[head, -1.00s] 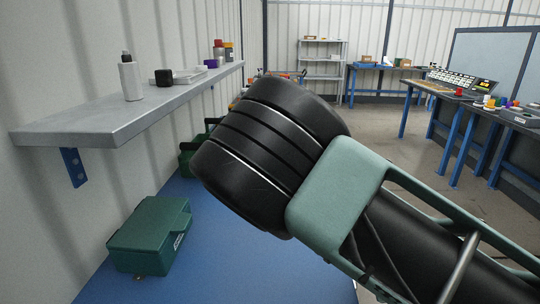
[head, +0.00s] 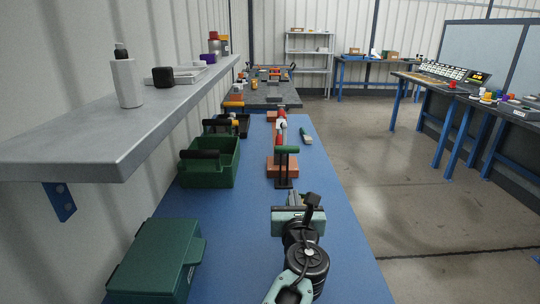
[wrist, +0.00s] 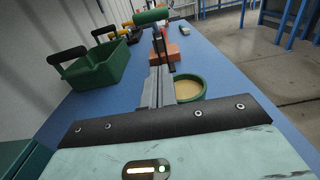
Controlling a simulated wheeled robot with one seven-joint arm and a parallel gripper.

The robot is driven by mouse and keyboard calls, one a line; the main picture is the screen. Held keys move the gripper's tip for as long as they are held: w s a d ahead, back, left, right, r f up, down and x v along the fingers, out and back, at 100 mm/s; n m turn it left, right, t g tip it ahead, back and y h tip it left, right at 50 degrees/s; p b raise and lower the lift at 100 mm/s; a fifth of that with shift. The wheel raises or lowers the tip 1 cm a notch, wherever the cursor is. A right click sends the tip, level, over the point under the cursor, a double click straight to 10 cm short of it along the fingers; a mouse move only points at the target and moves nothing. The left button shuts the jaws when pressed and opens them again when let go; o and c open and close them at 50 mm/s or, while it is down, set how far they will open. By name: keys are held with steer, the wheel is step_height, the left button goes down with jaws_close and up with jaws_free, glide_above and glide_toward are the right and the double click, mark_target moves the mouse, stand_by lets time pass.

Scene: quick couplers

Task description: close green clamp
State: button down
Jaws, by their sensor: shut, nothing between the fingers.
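The green clamp shows as a green grip (head: 286,149) lying crosswise on a dark upright, by an orange-red block (head: 272,168) on the blue table (head: 222,232). In the wrist view the green grip (wrist: 151,15) is at the top, ahead of my fingers. My gripper (head: 296,198) is over the near part of the table, pointing toward the clamp with a gap between. In the wrist view my gripper's fingers (wrist: 158,84) are together and empty. The clamp's lower part is partly hidden behind the fingers in the wrist view.
A green bin (head: 213,166) stands left of the clamp. A closed green case (head: 155,262) is near left. A grey shelf (head: 110,130) overhangs the left side. A green-rimmed round dish (wrist: 190,88) is just beyond my gripper. The table's right edge borders open floor.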

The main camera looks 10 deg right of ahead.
steer(key=w+d+r+p, duration=0.1)
steer(key=w+r, duration=0.2)
steer(key=w, duration=1)
steer(key=shift+w+d+p, duration=0.15)
steer(key=shift+d+p, duration=0.2)
steer(key=shift+p, duration=0.05)
